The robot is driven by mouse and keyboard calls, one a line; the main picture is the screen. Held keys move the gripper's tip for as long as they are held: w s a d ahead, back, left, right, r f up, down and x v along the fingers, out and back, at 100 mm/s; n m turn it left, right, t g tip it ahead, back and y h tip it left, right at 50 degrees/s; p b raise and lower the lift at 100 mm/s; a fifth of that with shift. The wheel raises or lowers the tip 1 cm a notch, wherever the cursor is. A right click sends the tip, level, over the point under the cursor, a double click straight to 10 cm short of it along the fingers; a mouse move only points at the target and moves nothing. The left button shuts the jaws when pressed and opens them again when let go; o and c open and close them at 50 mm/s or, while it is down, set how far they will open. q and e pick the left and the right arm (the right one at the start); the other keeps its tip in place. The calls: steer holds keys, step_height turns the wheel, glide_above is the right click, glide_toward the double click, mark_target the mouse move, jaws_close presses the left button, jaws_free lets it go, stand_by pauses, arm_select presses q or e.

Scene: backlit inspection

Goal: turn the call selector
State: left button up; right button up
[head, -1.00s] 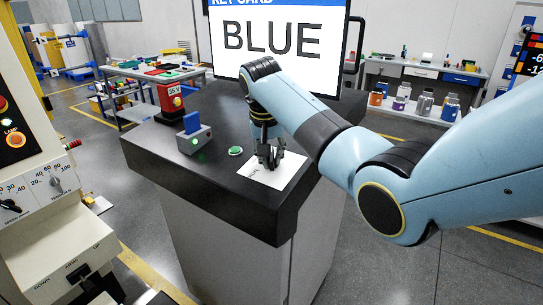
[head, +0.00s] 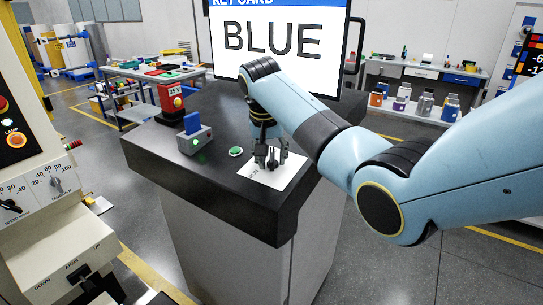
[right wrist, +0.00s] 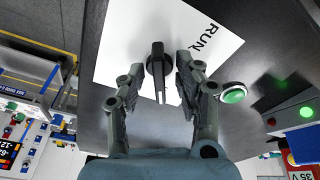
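The call selector is a black knob (right wrist: 158,68) with a pointer-like bar on a white plate (right wrist: 125,50). The plate has RUN printed on it, to the right of the knob in the right wrist view. The plate (head: 292,172) lies on the dark pedestal top. My right gripper (head: 271,163) points down over the plate. In the right wrist view its two fingers (right wrist: 160,72) stand apart, one on each side of the knob, with gaps visible. It is open. My left gripper is not in view.
A green button (head: 236,152) sits left of the plate. A grey box with a blue card (head: 192,124) and a green light stands farther left, before a red device (head: 171,98). A screen (head: 280,45) reading BLUE rises behind. The pedestal's front left is clear.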

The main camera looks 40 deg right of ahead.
steer(key=v, duration=1.2)
steer(key=shift+f, duration=0.1)
